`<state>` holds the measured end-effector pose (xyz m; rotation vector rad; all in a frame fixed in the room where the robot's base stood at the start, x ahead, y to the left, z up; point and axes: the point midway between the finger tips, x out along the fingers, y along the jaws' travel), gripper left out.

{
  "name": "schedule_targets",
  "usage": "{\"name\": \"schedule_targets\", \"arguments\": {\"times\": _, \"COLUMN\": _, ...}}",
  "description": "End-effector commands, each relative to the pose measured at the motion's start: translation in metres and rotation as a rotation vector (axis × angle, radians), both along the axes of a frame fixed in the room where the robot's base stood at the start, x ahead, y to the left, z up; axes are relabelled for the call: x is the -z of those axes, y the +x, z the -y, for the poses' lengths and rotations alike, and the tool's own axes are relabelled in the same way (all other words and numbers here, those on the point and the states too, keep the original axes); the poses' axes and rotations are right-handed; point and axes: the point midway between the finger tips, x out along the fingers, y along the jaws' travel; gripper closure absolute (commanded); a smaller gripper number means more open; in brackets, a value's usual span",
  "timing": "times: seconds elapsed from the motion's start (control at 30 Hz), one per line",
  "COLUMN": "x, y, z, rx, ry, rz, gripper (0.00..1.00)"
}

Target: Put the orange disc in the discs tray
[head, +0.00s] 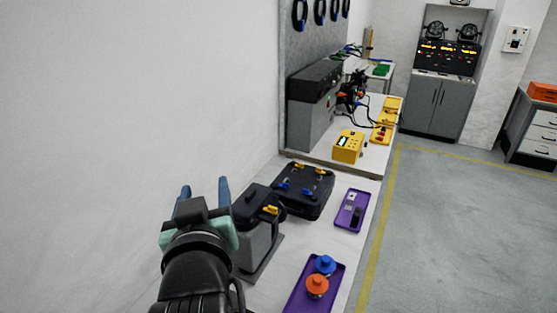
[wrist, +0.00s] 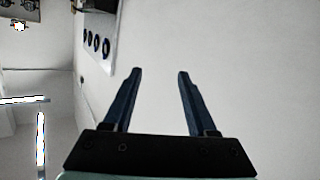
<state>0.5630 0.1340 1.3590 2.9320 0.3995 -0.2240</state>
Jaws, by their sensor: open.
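An orange disc with a knob (head: 317,286) sits at the front of the white bench, on a purple tray (head: 298,299). A blue disc with a knob (head: 325,264) sits just behind it on the same tray. I cannot read which tray is the discs tray. My gripper (head: 204,190) is raised at the left, well apart from the discs, with its fingers pointing up. In the wrist view my gripper (wrist: 156,72) is open and empty, facing the plain wall.
A grey device with a black top (head: 257,235) stands between my gripper and the purple tray. Behind are a black case with coloured latches (head: 303,190) and a second purple tray (head: 352,210) holding small items. A yellow meter (head: 348,146) stands farther back. Open floor lies right.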

Motion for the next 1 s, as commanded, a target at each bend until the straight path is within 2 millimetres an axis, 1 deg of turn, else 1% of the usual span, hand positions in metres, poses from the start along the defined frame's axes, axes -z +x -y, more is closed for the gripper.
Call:
{"name": "schedule_targets", "arguments": {"times": 0.03, "x": -0.053, "y": 0.001, "z": 0.023, "rx": 0.043, "ry": 0.053, "rz": 0.138, "gripper": 0.42}}
{"name": "schedule_targets", "arguments": {"times": 0.07, "x": -0.081, "y": -0.002, "z": 0.034, "rx": 0.064, "ry": 0.082, "rz": 0.214, "gripper": 0.42}}
{"name": "schedule_targets", "arguments": {"times": 0.1, "x": -0.118, "y": -0.009, "z": 0.050, "rx": 0.089, "ry": 0.115, "rz": 0.316, "gripper": 0.42}}
{"name": "schedule_targets", "arguments": {"times": 0.17, "x": -0.168, "y": -0.025, "z": 0.072, "rx": 0.122, "ry": 0.162, "rz": 0.462, "gripper": 0.42}}
{"name": "schedule_targets", "arguments": {"times": 0.2, "x": -0.197, "y": -0.038, "z": 0.085, "rx": 0.140, "ry": 0.186, "rz": 0.553, "gripper": 0.42}}
{"name": "schedule_targets", "arguments": {"times": 0.27, "x": -0.234, "y": -0.060, "z": 0.102, "rx": 0.160, "ry": 0.217, "rz": 0.675, "gripper": 0.42}}
{"name": "schedule_targets", "arguments": {"times": 0.3, "x": -0.253, "y": -0.073, "z": 0.112, "rx": 0.171, "ry": 0.232, "rz": 0.746, "gripper": 0.42}}
{"name": "schedule_targets", "arguments": {"times": 0.4, "x": -0.288, "y": -0.103, "z": 0.127, "rx": 0.185, "ry": 0.258, "rz": 0.877, "gripper": 0.42}}
{"name": "schedule_targets", "arguments": {"times": 0.5, "x": -0.303, "y": -0.120, "z": 0.134, "rx": 0.191, "ry": 0.269, "rz": 0.945, "gripper": 0.42}}
{"name": "schedule_targets", "arguments": {"times": 0.63, "x": -0.308, "y": -0.124, "z": 0.136, "rx": 0.192, "ry": 0.273, "rz": 0.965, "gripper": 0.42}}
{"name": "schedule_targets", "arguments": {"times": 0.83, "x": -0.306, "y": -0.123, "z": 0.135, "rx": 0.190, "ry": 0.272, "rz": 0.960, "gripper": 0.42}}
{"name": "schedule_targets", "arguments": {"times": 1.0, "x": -0.287, "y": -0.123, "z": 0.135, "rx": 0.189, "ry": 0.273, "rz": 0.958, "gripper": 0.42}}
